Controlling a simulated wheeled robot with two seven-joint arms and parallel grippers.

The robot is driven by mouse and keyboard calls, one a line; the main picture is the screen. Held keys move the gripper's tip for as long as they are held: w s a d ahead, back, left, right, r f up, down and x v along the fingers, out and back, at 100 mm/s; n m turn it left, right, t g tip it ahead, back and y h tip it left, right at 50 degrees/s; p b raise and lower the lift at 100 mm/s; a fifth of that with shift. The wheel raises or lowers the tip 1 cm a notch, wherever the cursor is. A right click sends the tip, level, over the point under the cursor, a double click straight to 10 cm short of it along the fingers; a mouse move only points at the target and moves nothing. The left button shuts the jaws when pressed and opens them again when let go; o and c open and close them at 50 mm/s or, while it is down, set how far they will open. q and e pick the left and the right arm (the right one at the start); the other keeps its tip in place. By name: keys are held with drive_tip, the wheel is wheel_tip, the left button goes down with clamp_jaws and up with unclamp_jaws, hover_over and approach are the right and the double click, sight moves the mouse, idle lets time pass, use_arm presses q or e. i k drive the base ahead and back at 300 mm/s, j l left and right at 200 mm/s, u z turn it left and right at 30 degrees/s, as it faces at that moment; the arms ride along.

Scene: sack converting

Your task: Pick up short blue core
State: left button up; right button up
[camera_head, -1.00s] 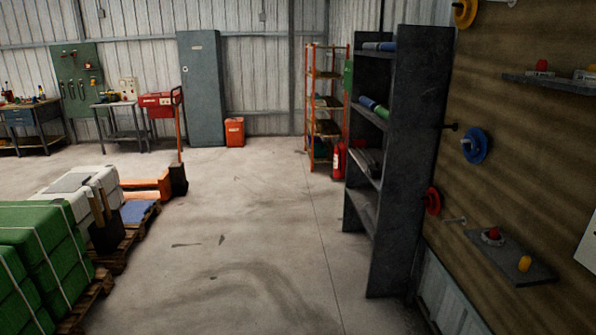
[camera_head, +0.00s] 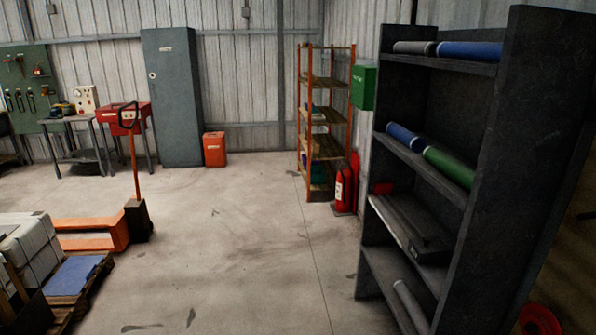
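A dark grey shelf rack (camera_head: 545,130) stands at the right. On its second shelf from the top, a blue core (camera_head: 405,140) lies end to end with a green core (camera_head: 450,167). On the top shelf, another blue core (camera_head: 470,51) lies beside a grey core (camera_head: 414,47). The rack's right side panel may hide part of the upper blue core, so I cannot tell surely which blue core is shorter. Neither of my grippers is in view.
A grey core (camera_head: 410,306) lies on the low shelf. A red fire extinguisher (camera_head: 344,190) and an orange shelving unit (camera_head: 326,115) stand beyond the rack. An orange pallet jack (camera_head: 95,233) and loaded pallet (camera_head: 75,280) are at left. The middle floor is clear.

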sight(404, 136)
drive_tip(key=i+j, duration=0.1)
drive_tip(key=i, duration=1.85)
drive_tip(key=l+z, duration=0.05)
drive_tip(key=l, duration=0.05)
